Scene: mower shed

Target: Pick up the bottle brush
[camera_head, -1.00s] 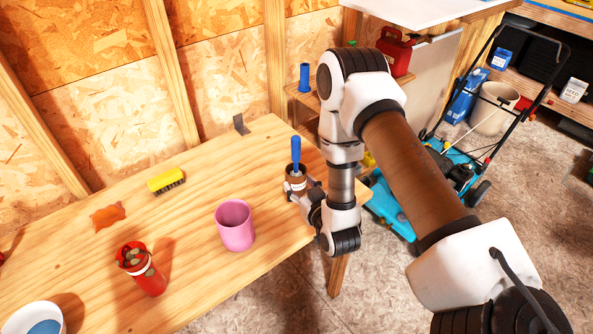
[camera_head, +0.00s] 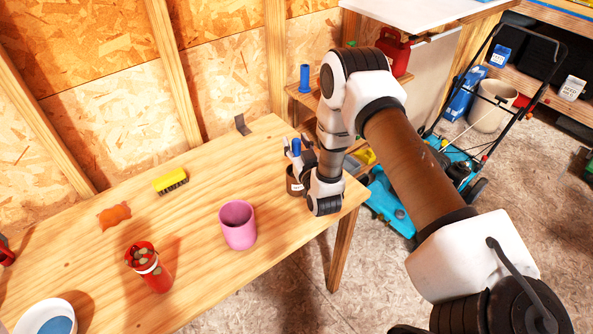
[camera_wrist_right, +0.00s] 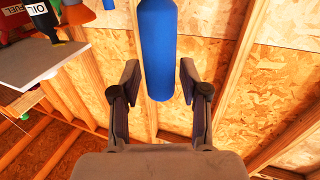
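The bottle brush's blue handle (camera_head: 296,148) stands up near the table's right end, at the dark brown cup (camera_head: 293,184); its lower part is hidden in the head view. My right gripper (camera_head: 301,154) is at the handle, above the cup. In the wrist view the blue handle (camera_wrist_right: 157,45) reaches down between the two fingers of my right gripper (camera_wrist_right: 160,85). The fingers are apart, with a gap showing on both sides of the handle. My left gripper is not in view.
On the wooden table (camera_head: 200,215) are a pink mug (camera_head: 238,226), a red can with pebble-like contents (camera_head: 150,268), a yellow scrub brush (camera_head: 171,180), an orange-brown piece (camera_head: 114,215) and a white bowl (camera_head: 45,312). A blue mower (camera_head: 395,205) stands right of the table.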

